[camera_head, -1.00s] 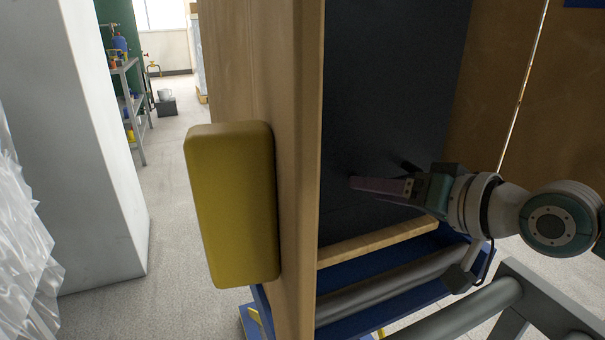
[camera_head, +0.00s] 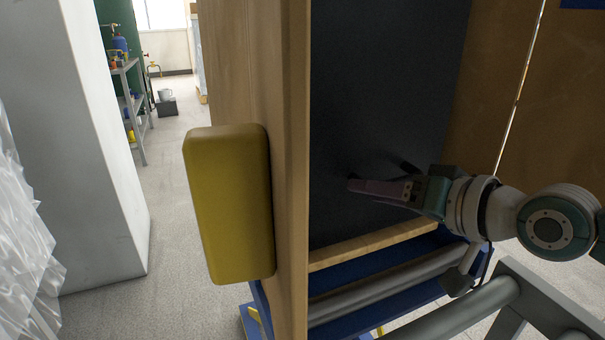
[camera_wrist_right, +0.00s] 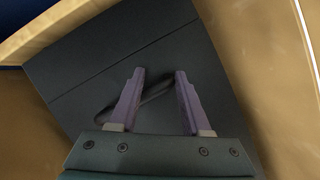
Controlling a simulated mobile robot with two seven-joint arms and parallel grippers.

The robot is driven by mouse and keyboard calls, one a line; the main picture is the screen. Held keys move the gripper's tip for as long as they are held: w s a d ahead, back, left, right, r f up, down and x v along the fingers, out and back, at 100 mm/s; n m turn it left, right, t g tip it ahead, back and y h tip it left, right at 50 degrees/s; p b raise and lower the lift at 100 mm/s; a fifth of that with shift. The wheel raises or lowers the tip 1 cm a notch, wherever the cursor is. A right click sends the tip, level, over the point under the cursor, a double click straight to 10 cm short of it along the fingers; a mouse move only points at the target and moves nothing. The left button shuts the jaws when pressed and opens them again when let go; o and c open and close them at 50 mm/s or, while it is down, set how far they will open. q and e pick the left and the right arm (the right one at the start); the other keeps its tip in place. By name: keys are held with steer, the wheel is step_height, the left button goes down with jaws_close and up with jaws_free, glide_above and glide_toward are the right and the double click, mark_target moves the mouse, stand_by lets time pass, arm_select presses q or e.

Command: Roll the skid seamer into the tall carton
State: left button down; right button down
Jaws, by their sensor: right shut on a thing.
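A large flat dark panel (camera_head: 390,80), seemingly the skid seamer's face, stands upright between a pale wooden wall (camera_head: 292,150) on the left and a brown carton-like wall (camera_head: 515,110) on the right. I cannot tell which parts belong to the tall carton. My right gripper (camera_head: 352,183) reaches in from the right, against the panel. In the right wrist view, its purple fingers (camera_wrist_right: 160,70) stand apart either side of a dark handle (camera_wrist_right: 155,92) on the panel, and it is shut on that handle. The panel fills most of this view (camera_wrist_right: 130,35). My left gripper is not in view.
A yellow pad (camera_head: 230,205) is fixed to the wooden wall's near side. Grey rollers (camera_head: 385,285) on a blue frame lie below, with a grey rail (camera_head: 545,305) at right. A white column (camera_head: 75,130) and clear floor (camera_head: 180,240) are at left; a shelf (camera_head: 133,105) stands behind.

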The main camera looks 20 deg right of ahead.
steer(key=shift+s+d+r, duration=0.15)
steer(key=shift+s+r, duration=0.1)
steer(key=shift+s, duration=0.25)
steer(key=c, duration=0.6)
jaws_free()
steer(key=shift+w, duration=0.3)
steer(key=o, duration=0.3)
steer(key=shift+d, duration=0.1)
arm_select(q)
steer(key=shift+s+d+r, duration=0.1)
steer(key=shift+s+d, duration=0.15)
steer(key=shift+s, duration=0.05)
arm_select(e)
steer(key=shift+s+f, duration=0.1)
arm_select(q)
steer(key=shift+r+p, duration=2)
arm_select(e)
steer(key=shift+v, duration=4.95)
steer(key=shift+o, duration=0.3)
